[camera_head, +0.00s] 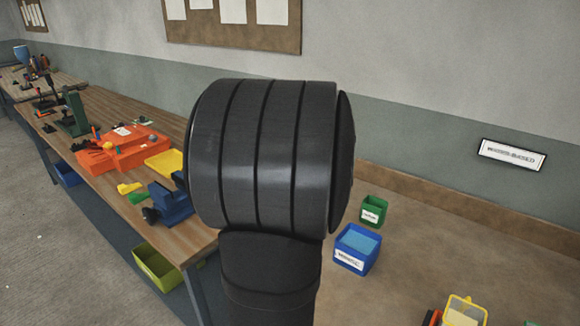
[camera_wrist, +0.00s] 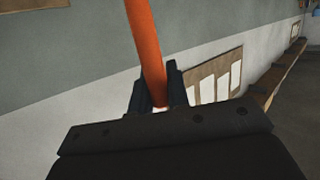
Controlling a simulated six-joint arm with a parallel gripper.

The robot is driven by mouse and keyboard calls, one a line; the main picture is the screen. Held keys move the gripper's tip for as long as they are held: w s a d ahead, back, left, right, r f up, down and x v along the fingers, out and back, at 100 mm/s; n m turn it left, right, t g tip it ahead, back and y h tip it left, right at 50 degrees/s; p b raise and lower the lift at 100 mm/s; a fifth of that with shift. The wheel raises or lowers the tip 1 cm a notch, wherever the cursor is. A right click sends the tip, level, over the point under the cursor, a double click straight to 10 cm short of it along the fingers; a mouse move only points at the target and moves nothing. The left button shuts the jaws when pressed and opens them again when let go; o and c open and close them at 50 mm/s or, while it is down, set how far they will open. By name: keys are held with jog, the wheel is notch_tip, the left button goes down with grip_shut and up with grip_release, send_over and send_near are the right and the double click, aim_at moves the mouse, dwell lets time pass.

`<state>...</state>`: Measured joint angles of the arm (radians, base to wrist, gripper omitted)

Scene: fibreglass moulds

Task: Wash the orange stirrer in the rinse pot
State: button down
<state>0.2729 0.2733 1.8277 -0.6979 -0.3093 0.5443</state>
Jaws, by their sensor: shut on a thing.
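The orange stirrer (camera_wrist: 147,50) shows in the wrist view as a long orange rod, running up past the top edge of the picture. My gripper (camera_wrist: 158,98) is shut on it near its lower visible part. The far end of the stirrer is out of view. In the head view my own dark arm fills the middle and hides the gripper and stirrer. I cannot pick out the rinse pot for sure. A blue labelled container (camera_head: 345,257) with a light blue surface inside stands right of my arm.
A wooden bench (camera_head: 100,170) along the left holds an orange block (camera_head: 125,155), a blue vise (camera_head: 172,205) and a yellow tray (camera_head: 165,163). A small green bin (camera_head: 374,210) stands behind the blue container. A yellow container (camera_head: 465,312) is at the bottom right. The wall (camera_head: 450,60) is behind.

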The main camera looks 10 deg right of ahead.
jog(key=s+d+r+n+y, duration=0.2)
jog(key=s+d+y, duration=0.1)
jog(key=s+d, duration=0.45)
jog(key=s+d+r+n+y, duration=0.2)
jog(key=s+d, duration=0.4)
jog(key=s, duration=0.3)
notch_tip(320, 180, down, 11)
jog(key=shift+w+a, duration=0.15)
dwell(0.6)
jog(key=shift+f, duration=0.1)
jog(key=shift+a, duration=0.1)
dwell(0.3)
